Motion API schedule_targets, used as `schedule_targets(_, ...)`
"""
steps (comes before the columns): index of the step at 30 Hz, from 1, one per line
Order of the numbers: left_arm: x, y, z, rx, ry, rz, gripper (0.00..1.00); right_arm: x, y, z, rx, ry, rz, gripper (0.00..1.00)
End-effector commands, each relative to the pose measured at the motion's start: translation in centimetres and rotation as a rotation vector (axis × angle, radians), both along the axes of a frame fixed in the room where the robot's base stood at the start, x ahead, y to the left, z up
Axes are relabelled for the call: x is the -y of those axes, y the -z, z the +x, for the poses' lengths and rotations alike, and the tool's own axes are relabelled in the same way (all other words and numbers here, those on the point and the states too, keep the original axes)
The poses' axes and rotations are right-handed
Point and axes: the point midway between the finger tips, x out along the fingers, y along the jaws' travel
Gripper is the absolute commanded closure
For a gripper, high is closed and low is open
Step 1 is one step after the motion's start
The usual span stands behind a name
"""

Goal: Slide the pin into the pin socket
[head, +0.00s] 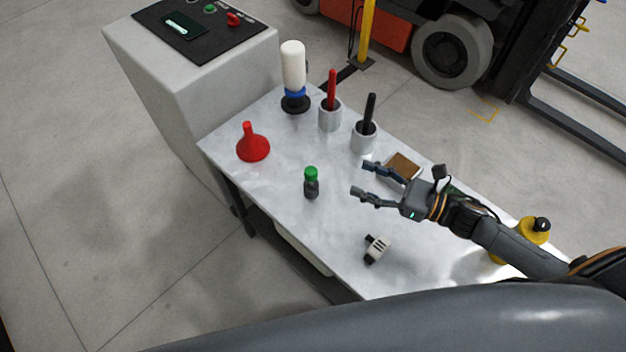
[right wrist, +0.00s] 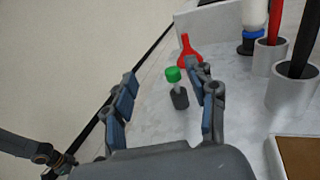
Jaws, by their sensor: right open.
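A small upright piece with a green top and dark base (head: 311,183) stands on the table; it also shows in the right wrist view (right wrist: 179,97). It may be the pin; I cannot tell for sure. My right gripper (head: 361,178) is open and empty, to the right of this piece and apart from it. In the right wrist view the piece appears between the open fingers (right wrist: 165,80), beyond them. I cannot identify the pin socket with certainty. A dark arm part, perhaps my left one, shows at the lower left of the right wrist view.

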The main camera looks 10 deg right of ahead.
Motion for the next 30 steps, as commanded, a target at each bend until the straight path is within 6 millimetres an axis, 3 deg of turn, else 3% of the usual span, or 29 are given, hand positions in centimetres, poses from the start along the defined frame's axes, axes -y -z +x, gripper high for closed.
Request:
schedule_targets(1,0.0,3.2,0.0,0.0,0.0,0.0,0.6,0.0,3.2,0.0,0.0,0.0,0.0,0.43)
schedule_targets(3,0.0,5.2,0.2,0.003,-0.001,0.0,0.6,0.0,5.2,0.0,0.0,0.0,0.0,0.43)
schedule_targets(9,0.0,8.2,1.3,0.017,-0.001,-0.001,0.6,0.0,8.3,0.0,-0.001,0.0,0.001,0.43)
schedule_targets(16,0.0,8.5,1.4,0.02,-0.002,-0.001,0.6,-0.7,8.6,0.6,0.002,0.001,0.002,0.43)
schedule_targets(30,0.0,7.0,1.2,0.017,-0.003,-0.001,0.6,-6.5,8.6,5.2,-0.001,0.001,0.002,0.43)
